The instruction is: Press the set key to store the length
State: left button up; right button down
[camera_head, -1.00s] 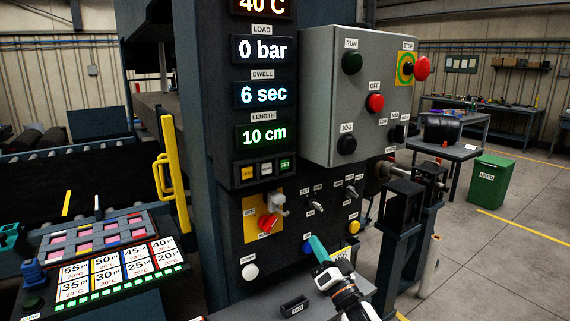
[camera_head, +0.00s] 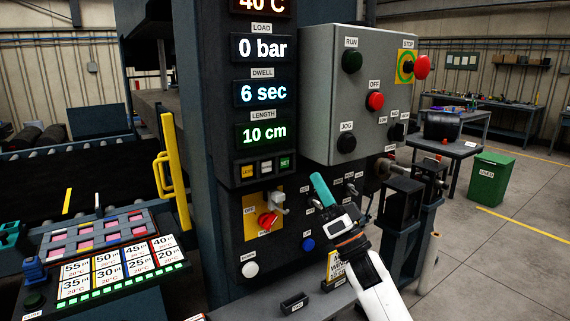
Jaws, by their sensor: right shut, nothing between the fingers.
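The green SET key (camera_head: 285,163) is at the right end of a short row of keys under the length display. The length display (camera_head: 263,134) reads 10 cm in green. My right gripper (camera_head: 322,188) is shut, with its teal fingertips pointing up and left. It is below and to the right of the SET key, apart from it in the picture, in front of the lower panel's small switches.
A red switch (camera_head: 267,220) on a yellow plate and a grey padlock-like part (camera_head: 278,202) lie left of my gripper. The grey control box (camera_head: 362,95) with RUN, OFF and JOG buttons is above it. A blue button (camera_head: 308,244) and a white button (camera_head: 250,269) sit lower.

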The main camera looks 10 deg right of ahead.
jog(key=b, duration=0.4)
send_near(285, 157)
notch_tip(285, 157, up, 4)
jog(key=w+a, duration=0.1)
jog(key=shift+w+a+r, duration=0.2)
jog(key=shift+w+a, duration=0.1)
jog(key=shift+w, duration=0.35)
jog(key=shift+w, duration=0.1)
dwell(1.1)
jog(key=shift+w+a, duration=0.15)
jog(key=shift+w, duration=0.2)
jog(key=shift+w+a+b, duration=0.1)
jog(key=shift+w+b, duration=0.2)
jog(key=shift+w, duration=0.05)
dwell(0.6)
jog(key=shift+s, duration=0.1)
jog(key=shift+s+d+p, duration=0.25)
jog(key=shift+s+p, duration=0.35)
jog(key=shift+s, duration=0.1)
